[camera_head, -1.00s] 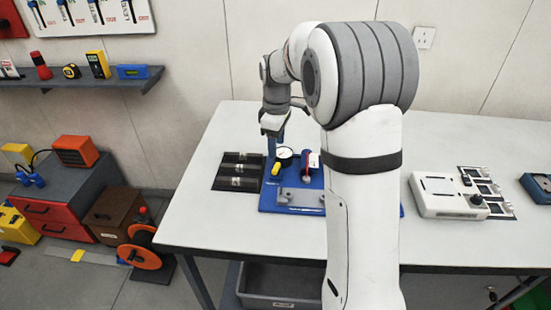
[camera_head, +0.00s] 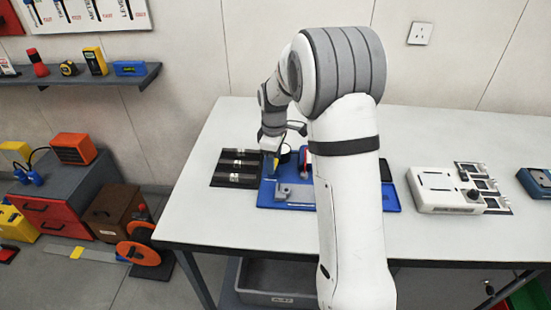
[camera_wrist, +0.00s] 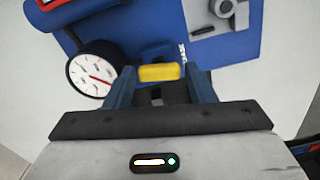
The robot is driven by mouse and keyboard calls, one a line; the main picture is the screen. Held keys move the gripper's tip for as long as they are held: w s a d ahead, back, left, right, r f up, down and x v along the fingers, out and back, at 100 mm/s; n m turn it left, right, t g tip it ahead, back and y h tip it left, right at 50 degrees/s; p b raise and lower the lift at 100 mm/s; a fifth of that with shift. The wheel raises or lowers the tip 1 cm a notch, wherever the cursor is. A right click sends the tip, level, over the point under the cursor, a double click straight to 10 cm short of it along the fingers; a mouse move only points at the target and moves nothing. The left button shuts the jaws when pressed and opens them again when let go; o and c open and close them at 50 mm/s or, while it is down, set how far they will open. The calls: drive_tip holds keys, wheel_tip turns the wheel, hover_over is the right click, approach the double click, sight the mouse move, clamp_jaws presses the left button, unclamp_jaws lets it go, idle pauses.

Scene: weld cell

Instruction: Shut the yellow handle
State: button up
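The yellow handle (camera_wrist: 160,72) shows in the wrist view, just beyond my fingertips. It lies crosswise between the two blue fingers of my gripper (camera_wrist: 161,80). The fingers stand apart, one at each end of the handle; I cannot tell whether either touches it. In the head view my gripper (camera_head: 271,150) is low over the left part of the blue board (camera_head: 300,205), and it hides the handle there.
A round white gauge (camera_wrist: 93,68) sits close left of my fingers in the wrist view. A grey bracket (camera_wrist: 217,15) is on the board. A dark panel (camera_head: 237,168) lies left of the board. A white device (camera_head: 445,190) stands to the right.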

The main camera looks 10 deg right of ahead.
drive_tip(key=c, duration=0.6)
drive_tip(key=shift+d, duration=0.1)
drive_tip(key=shift+c, duration=0.2)
drive_tip(key=m, duration=0.7)
drive_tip(key=shift+m+b, duration=0.3)
drive_tip(key=m, duration=0.4)
drive_tip(key=shift+m, duration=1.9)
